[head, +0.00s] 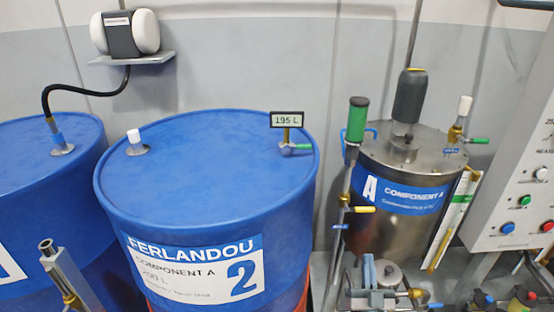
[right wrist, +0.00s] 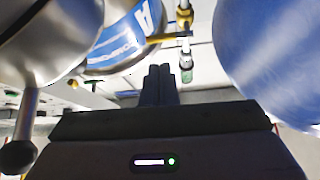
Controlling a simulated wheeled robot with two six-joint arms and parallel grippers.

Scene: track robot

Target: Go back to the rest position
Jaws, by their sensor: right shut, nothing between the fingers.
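My right gripper (right wrist: 160,72) shows in the right wrist view with its two dark fingers together, shut and empty. Beyond the fingertips are a yellow valve handle (right wrist: 168,38) and a vessel with a blue label (right wrist: 125,38). The fingers look apart from both. I cannot clearly make out the right gripper in the head view. My left gripper is not seen in the head view.
A blue drum (head: 205,180) marked 2, with a 195 L display (head: 287,120), stands in the middle. Another blue drum (head: 30,150) is at left. The steel component A tank (head: 395,225), with piping, stands at right beside a button panel (head: 520,190).

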